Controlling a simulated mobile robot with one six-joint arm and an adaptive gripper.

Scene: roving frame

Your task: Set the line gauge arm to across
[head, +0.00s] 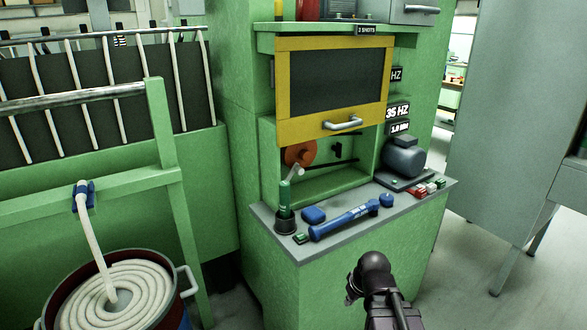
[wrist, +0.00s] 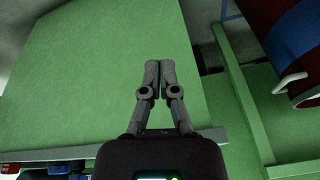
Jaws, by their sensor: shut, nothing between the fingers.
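No part in view is labelled as the line gauge arm, so I cannot tell for sure which it is. In the head view, a short pale lever (head: 296,172) stands in front of an orange disc (head: 300,153) in the open bay of the green cabinet. It slants down toward a green-handled tool in a dark cup, and I cannot tell whether they touch. A small black fitting (head: 337,149) is on the bay's back wall. My gripper (wrist: 159,65) is shut and empty in the wrist view, over a green surface. In the head view my arm's dark end is at lower centre-right, in front of the counter.
A yellow-framed door (head: 333,84) hangs above the bay. The grey counter (head: 290,246) holds a blue torch-like tool (head: 343,221), small blue items and a grey motor (head: 402,157). A drum with coiled hose (head: 125,290) stands at left. A grey cabinet (head: 512,100) is at right.

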